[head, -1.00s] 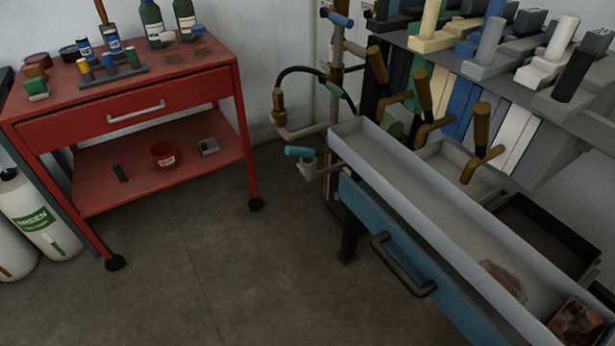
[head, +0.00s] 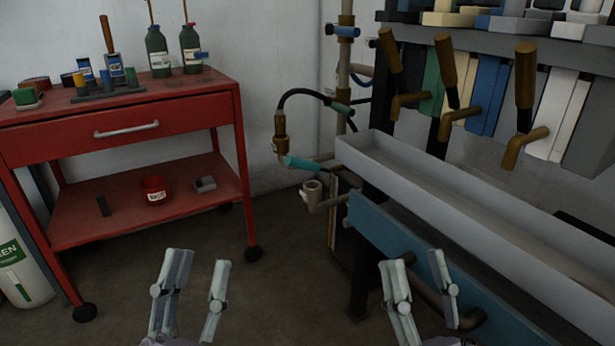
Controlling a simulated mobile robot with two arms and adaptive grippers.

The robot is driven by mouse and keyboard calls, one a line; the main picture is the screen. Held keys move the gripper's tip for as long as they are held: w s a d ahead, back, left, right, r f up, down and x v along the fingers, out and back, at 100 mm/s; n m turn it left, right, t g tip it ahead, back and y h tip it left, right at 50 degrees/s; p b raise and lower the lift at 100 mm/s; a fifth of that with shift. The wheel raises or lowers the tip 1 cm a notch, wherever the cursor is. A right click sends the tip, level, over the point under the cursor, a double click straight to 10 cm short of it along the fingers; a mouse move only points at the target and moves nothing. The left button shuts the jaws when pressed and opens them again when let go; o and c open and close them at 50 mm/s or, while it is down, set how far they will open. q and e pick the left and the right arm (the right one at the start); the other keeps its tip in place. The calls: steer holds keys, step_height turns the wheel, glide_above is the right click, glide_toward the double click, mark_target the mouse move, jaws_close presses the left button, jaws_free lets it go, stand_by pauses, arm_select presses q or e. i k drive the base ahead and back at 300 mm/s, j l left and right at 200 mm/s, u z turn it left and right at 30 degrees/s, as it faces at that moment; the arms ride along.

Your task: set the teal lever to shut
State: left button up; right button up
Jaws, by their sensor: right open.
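The teal lever (head: 302,163) is a short handle on the pipework by the wall, left of the long grey trough. It lies nearly level, its right end a little lower, above an open pipe end (head: 312,190). My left gripper (head: 197,262) is open and empty low in the view, in front of the red cart. My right gripper (head: 412,258) is open and empty, in front of the blue panel below the trough. Both grippers are apart from the lever, which is unobstructed.
The red cart (head: 190,110) stands left. A blue lever (head: 345,30) sits higher on the pipe. Floor between cart and trough is clear.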

mark_target(295, 161)
steer(key=i+j+z, duration=0.1)
steer(key=z, duration=0.6)
steer(key=i+j+z, duration=0.1)
steer(key=j+z, duration=0.25)
steer(key=j, duration=0.55)
steer(key=j+z, duration=0.35)
steer(key=j, duration=0.5)
